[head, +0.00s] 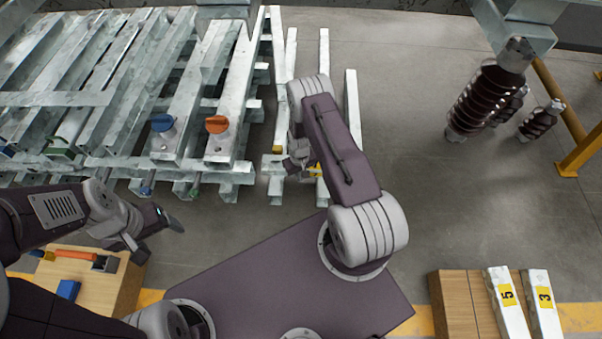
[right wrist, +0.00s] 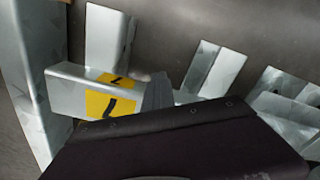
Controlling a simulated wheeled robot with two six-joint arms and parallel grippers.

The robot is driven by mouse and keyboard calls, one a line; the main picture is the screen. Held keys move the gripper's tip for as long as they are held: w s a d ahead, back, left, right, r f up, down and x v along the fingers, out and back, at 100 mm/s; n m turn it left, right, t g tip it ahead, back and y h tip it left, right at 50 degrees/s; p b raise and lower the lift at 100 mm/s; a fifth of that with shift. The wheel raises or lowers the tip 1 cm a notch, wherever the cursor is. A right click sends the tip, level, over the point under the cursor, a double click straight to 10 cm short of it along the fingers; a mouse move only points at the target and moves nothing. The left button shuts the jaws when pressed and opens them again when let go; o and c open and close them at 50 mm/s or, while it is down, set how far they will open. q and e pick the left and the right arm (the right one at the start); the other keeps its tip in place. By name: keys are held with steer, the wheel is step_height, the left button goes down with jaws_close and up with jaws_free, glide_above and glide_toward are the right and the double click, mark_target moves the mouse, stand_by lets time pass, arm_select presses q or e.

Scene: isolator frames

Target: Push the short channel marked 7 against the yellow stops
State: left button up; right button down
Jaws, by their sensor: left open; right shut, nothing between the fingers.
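The short channel marked 7 (right wrist: 68,92) is a pale metal piece with a yellow label in the right wrist view. In the head view its yellow label (head: 315,170) shows beside my right gripper (head: 298,166), and most of the channel is hidden by the arm. My right gripper is shut and empty, close to the channel; I cannot tell whether they touch. A small yellow piece (head: 277,149), perhaps one of the stops, sits on the rack just behind the gripper. My left gripper (head: 160,237) is open and empty, in front of the rack.
The galvanised steel rack (head: 232,168) fills the upper left, with a blue knob (head: 163,123) and an orange knob (head: 217,124). Channels marked 5 (head: 508,297) and 3 (head: 544,297) lie on a wooden surface (head: 459,300). Brown insulators (head: 485,100) stand upper right. Floor between is clear.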

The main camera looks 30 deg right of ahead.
steer(key=shift+w+d+b, duration=0.5)
steer(key=shift+w+b, duration=0.1)
steer(key=shift+w, duration=0.3)
steer(key=shift+s+a+p, duration=0.55)
steer(key=shift+s+p, duration=0.3)
steer(key=shift+s, duration=0.05)
step_height(320, 180, up, 9)
steer(key=p, duration=0.8)
